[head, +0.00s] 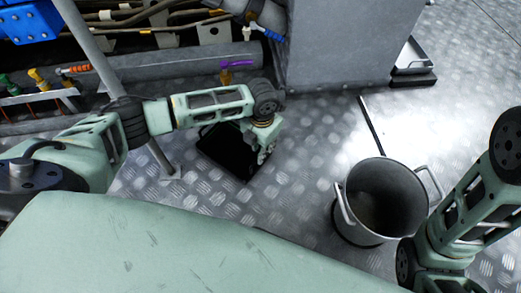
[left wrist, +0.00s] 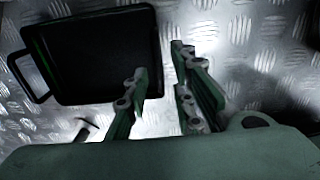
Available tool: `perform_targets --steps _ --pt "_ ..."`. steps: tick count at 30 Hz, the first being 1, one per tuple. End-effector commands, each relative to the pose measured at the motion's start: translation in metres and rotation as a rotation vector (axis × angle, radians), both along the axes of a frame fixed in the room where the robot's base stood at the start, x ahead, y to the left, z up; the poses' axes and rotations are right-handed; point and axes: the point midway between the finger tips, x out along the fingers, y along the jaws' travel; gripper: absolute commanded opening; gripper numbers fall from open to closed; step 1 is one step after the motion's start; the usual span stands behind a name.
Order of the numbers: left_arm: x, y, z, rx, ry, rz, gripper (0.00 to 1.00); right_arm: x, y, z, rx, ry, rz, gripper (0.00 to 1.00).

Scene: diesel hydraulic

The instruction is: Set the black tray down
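The black tray (head: 222,150) lies flat at floor level in the head view, partly hidden under my left arm. In the left wrist view the tray (left wrist: 95,55) fills the upper left, with a loop handle on its left side. My left gripper (head: 265,150) is at the tray's right side. In the left wrist view its fingers (left wrist: 160,75) stand apart. One finger overlaps the tray's right edge and the other is over bare floor. Bright floor shows between them, and I see nothing clamped. My right arm is at the right; its gripper is out of view.
A grey pot (head: 382,200) with side handles stands on the plated floor to the right. A thin black bar (head: 372,125) lies behind it. A grey cabinet (head: 345,45) and machinery with pipes (head: 185,65) bound the back. Floor between tray and pot is clear.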

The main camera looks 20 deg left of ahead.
Motion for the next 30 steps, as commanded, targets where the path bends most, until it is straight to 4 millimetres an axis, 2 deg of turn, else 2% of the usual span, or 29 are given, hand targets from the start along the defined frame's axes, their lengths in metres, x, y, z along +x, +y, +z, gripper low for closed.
perform_targets --steps 1,4,14,17,20,21,23,24,26,27,29,30 --pt "0.0 0.0 0.009 0.0 0.0 0.0 0.23 0.005 0.0 0.002 -0.001 0.016 0.0 0.4" --pt "-0.001 0.0 0.016 0.0 0.001 0.0 0.23 0.009 0.0 -0.001 0.001 0.029 0.002 0.4" --pt "0.0 -0.003 0.018 -0.005 -0.004 0.003 0.23 0.011 -0.001 -0.004 0.002 0.033 0.003 0.4" --pt "0.011 -0.024 0.026 -0.058 -0.059 0.037 0.23 0.011 -0.001 -0.004 0.001 0.033 0.002 0.4" --pt "0.037 -0.076 0.052 -0.203 -0.185 0.131 0.23 0.011 -0.001 -0.003 0.001 0.033 0.002 0.4" --pt "0.049 -0.104 0.071 -0.293 -0.246 0.183 0.23 0.011 -0.001 -0.003 0.001 0.033 0.003 0.4" --pt "0.067 -0.147 0.108 -0.453 -0.334 0.274 0.23 0.011 0.0 -0.003 0.001 0.033 0.003 0.4" --pt "0.078 -0.174 0.137 -0.573 -0.383 0.336 0.23 0.011 0.0 -0.003 0.001 0.033 0.003 0.4" --pt "0.089 -0.21 0.186 -0.762 -0.438 0.427 0.23 0.011 0.0 -0.003 0.001 0.033 0.003 0.4" --pt "0.093 -0.23 0.222 -0.894 -0.462 0.481 0.23 0.011 0.0 -0.003 0.001 0.033 0.003 0.4" --pt "0.096 -0.255 0.278 -1.098 -0.478 0.555 0.23 0.011 0.0 -0.003 0.001 0.033 0.003 0.4" --pt "0.094 -0.267 0.318 -1.239 -0.477 0.598 0.23 0.011 0.0 -0.003 0.001 0.033 0.003 0.4"
